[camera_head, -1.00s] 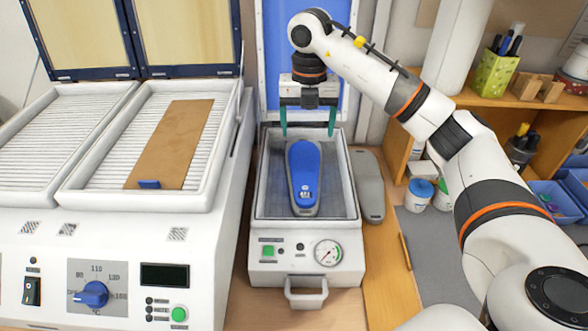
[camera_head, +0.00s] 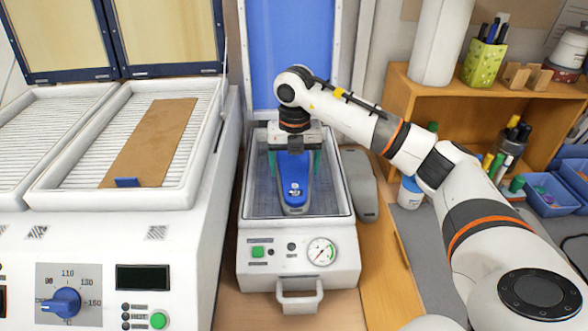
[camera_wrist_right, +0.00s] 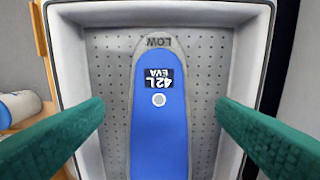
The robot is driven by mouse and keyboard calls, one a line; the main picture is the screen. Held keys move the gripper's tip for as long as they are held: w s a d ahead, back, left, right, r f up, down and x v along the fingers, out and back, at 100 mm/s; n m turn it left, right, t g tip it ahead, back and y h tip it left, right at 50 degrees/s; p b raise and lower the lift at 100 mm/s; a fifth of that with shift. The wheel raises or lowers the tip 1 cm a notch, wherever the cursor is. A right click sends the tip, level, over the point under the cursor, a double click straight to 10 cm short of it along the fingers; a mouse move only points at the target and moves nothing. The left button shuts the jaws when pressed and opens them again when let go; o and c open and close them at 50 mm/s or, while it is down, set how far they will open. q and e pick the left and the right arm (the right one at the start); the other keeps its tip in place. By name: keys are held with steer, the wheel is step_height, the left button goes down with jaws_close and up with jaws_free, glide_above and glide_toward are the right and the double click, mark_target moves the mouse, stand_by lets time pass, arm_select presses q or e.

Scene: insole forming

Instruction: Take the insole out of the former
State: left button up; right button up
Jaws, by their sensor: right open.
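The blue insole (camera_head: 294,188) lies on a grey form inside the open former (camera_head: 300,260). In the right wrist view the insole (camera_wrist_right: 158,130) carries a dark "42L EVA" label and a small round button-like spot. The grey form (camera_wrist_right: 160,42) shows around its upper end, marked "LOW". My right gripper (camera_head: 294,172) is over the far part of the insole, pointing down. Its green fingers are open, one on each side of the insole and apart from it; in the wrist view they flank it (camera_wrist_right: 160,118) with wide gaps. My left gripper is not in view.
The former's blue lid (camera_head: 288,55) stands open behind my right gripper. A heater (camera_head: 150,225) with a brown sheet (camera_head: 152,142) stands at the left. A grey insole-shaped piece (camera_head: 359,185) lies just right of the former. A wooden shelf (camera_head: 440,100) and blue bins (camera_head: 550,195) are at the right.

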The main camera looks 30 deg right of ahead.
mark_target(295, 191)
steer(key=shift+f, duration=0.3)
steer(key=shift+s+f+p, duration=0.1)
steer(key=shift+f+p, duration=0.15)
steer(key=shift+p, duration=0.05)
steer(key=f+p, duration=0.1)
steer(key=f, duration=0.1)
steer(key=s+f+p, duration=0.1)
steer(key=f, duration=0.1)
steer(key=shift+a+f, duration=0.15)
steer(key=shift+a, duration=0.05)
steer(key=shift+w+f, duration=0.1)
steer(key=shift+f, duration=0.15)
steer(key=c, duration=1.1)
